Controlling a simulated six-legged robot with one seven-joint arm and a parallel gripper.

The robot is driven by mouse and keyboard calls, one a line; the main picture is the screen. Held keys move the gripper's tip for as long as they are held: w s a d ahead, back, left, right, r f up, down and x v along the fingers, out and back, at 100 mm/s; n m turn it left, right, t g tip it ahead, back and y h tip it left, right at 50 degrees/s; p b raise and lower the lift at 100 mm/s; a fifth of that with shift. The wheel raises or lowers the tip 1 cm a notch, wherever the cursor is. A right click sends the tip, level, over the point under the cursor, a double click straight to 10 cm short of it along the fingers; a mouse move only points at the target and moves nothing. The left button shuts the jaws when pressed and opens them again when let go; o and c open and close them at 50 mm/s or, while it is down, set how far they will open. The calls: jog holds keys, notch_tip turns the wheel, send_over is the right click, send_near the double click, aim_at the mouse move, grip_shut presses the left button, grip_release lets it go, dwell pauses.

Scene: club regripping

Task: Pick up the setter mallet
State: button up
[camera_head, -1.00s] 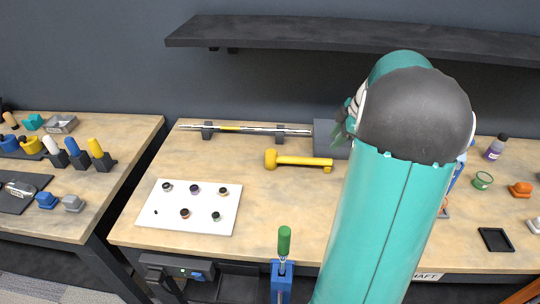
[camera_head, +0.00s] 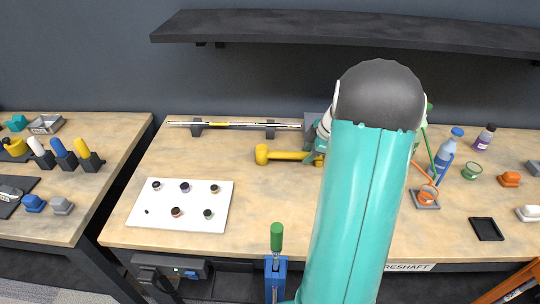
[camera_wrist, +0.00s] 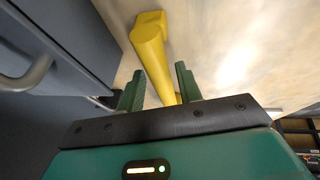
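The yellow setter mallet (camera_head: 283,155) lies on the workbench (camera_head: 262,200), its head at the left and its handle running right. My gripper (camera_head: 318,150) is at the right end of the handle and mostly hidden behind my arm in the head view. In the wrist view the mallet (camera_wrist: 152,55) runs from its head at the top down between the two green fingers of my gripper (camera_wrist: 158,82). The fingers stand apart, with gaps visible beside the handle. I cannot tell whether either finger touches it.
A silver shaft (camera_head: 235,124) rests on two dark supports behind the mallet. A white board (camera_head: 180,205) with several small rings lies front left. A green-handled tool (camera_head: 277,237) rises at the front edge. Bottles (camera_head: 485,137) and small parts stand right. A dark shelf (camera_head: 340,35) hangs above.

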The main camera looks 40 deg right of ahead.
jog(key=shift+x, duration=1.1)
jog(key=shift+c, duration=0.2)
grip_shut()
jog(key=shift+d, duration=0.1)
jog(key=shift+r, duration=0.15)
